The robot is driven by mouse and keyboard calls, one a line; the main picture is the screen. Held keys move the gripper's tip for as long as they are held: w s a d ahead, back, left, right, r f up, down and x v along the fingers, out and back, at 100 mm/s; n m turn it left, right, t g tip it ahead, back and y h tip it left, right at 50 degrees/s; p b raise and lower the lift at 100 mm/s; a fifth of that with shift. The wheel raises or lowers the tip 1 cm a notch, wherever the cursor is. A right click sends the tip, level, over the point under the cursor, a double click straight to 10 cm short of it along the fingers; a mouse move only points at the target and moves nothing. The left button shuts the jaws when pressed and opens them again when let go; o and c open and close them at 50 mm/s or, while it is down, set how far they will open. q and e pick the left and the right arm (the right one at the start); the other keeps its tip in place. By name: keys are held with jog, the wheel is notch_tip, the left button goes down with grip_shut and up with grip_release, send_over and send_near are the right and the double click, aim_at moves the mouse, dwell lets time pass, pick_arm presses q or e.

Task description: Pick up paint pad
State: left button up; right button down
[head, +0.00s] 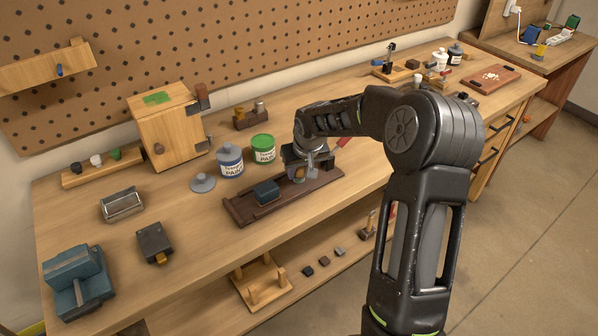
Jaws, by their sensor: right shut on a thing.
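My right gripper (312,172) is low over the right half of a dark wooden tray (240,211) on the workbench. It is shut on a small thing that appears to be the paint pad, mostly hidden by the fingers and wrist. A red piece (343,142) shows just right of the wrist; I cannot tell what it belongs to. A dark blue block (266,191) sits on the left half of the tray, apart from the gripper. My left gripper is out of view.
A blue-labelled paint can (230,162) and a green-lidded can (263,150) stand behind the tray. A wooden box (168,130) is farther left. A metal case (122,205), a dark block (154,243) and a teal vise-like tool (77,283) lie left. Bench surface around (205,235) is clear.

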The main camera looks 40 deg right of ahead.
notch_tip(320, 180, up, 10)
jog(key=shift+f+b, duration=0.1)
jog(key=shift+b, duration=0.55)
jog(key=shift+s, duration=0.1)
dwell(0.5)
